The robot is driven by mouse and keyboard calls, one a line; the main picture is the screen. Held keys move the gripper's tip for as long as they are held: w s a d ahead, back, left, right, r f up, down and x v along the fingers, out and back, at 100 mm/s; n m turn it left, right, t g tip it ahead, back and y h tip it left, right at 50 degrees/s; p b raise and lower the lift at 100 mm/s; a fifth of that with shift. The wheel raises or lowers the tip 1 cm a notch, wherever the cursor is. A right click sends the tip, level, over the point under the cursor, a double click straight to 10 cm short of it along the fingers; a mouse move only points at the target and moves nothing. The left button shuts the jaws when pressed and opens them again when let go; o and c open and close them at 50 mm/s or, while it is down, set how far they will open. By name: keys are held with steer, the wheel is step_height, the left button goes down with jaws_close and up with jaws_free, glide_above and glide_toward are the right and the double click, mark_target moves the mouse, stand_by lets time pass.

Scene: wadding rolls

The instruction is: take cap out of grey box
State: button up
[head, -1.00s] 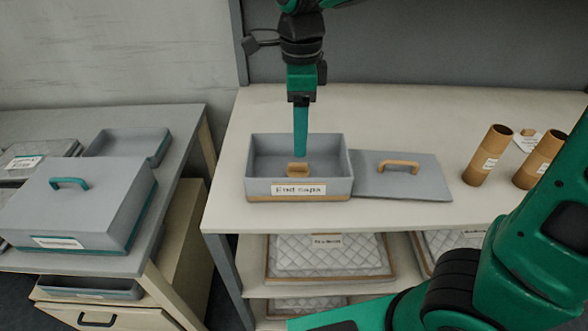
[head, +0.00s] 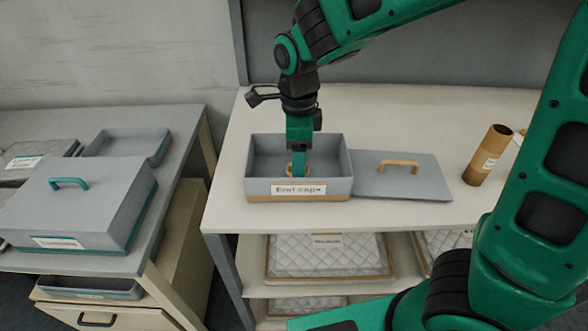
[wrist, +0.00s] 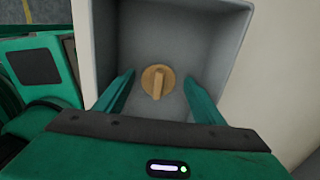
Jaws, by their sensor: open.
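The grey box (head: 338,187), labelled "End caps", stands open on the white table. Inside it a tan round cap (wrist: 158,82) with a raised ridge lies on the floor of the box in the wrist view. In the head view the cap (head: 289,170) is mostly hidden behind my gripper and the front wall. My gripper (head: 299,172) reaches down into the box. In the wrist view its two fingers (wrist: 160,92) are spread wide, one on each side of the cap, with gaps between them and it.
A grey lid (head: 400,178) with a tan handle lies right of the box. A cardboard tube (head: 487,155) stands farther right, partly near my arm. A lidded grey box (head: 80,205) and an open tray (head: 130,145) are on the left table. The back of the white table is clear.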

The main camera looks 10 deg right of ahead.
steer(key=c, duration=1.1)
steer(key=shift+c, duration=0.2)
steer(key=shift+r, duration=0.15)
